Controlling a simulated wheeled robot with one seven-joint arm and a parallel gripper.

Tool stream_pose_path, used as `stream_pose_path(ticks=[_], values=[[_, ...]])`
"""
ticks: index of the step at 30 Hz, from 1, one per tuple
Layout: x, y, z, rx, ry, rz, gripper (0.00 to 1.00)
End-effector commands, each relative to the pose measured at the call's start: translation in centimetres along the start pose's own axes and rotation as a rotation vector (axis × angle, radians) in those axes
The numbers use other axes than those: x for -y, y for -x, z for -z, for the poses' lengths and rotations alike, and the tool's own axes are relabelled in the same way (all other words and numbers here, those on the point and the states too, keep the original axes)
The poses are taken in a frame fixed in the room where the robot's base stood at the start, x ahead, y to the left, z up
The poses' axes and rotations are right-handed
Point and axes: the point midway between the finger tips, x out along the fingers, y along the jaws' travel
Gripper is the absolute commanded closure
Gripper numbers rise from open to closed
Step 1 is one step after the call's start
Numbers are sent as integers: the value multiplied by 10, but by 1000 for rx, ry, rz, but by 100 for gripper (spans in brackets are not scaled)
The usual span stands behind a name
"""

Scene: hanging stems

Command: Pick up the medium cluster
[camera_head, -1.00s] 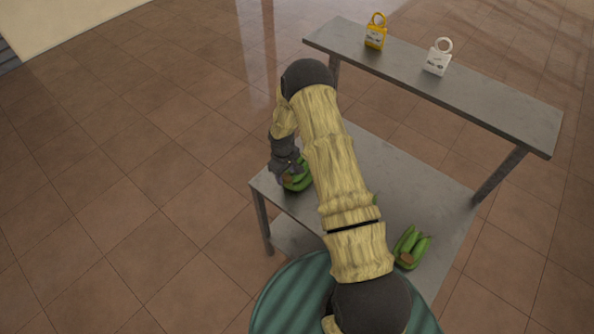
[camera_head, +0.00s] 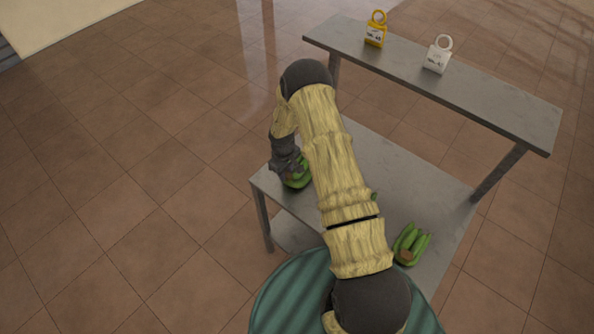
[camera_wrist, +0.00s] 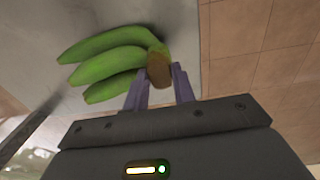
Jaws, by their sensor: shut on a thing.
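A green banana cluster (camera_head: 297,180) is at the left corner of the lower grey table, partly covered by my gripper (camera_head: 291,173) in the head view. In the wrist view this cluster (camera_wrist: 108,62) shows several green fingers pointing left and a brown stem end. My gripper (camera_wrist: 160,88) is shut on that stem, one purple finger on each side. A second green cluster (camera_head: 411,243) lies near the table's right front side. A bit of green (camera_head: 373,195) shows at the edge of my arm; the rest is hidden. I cannot tell sizes surely.
The lower grey table (camera_head: 385,165) has bare space behind my arm. A higher narrow grey shelf (camera_head: 480,100) runs along its far side and carries a yellow padlock-shaped tag (camera_head: 375,35) and a white one (camera_head: 437,60). Tiled floor surrounds them.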

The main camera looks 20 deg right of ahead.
Motion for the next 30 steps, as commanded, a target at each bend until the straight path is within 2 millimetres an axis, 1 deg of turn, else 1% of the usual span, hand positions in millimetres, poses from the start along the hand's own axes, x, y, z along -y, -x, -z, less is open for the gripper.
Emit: stream_pose_path(ticks=[8, 14, 20, 27, 30], values=[[-1, 3, 1, -3, 0, -2, 100], [-2, 14, 2, -4, -1, -3, 100], [-3, 38, 2, -6, -2, -4, 100], [-5, 75, 2, -7, -1, -4, 100], [-6, 87, 2, -6, -2, -4, 100]])
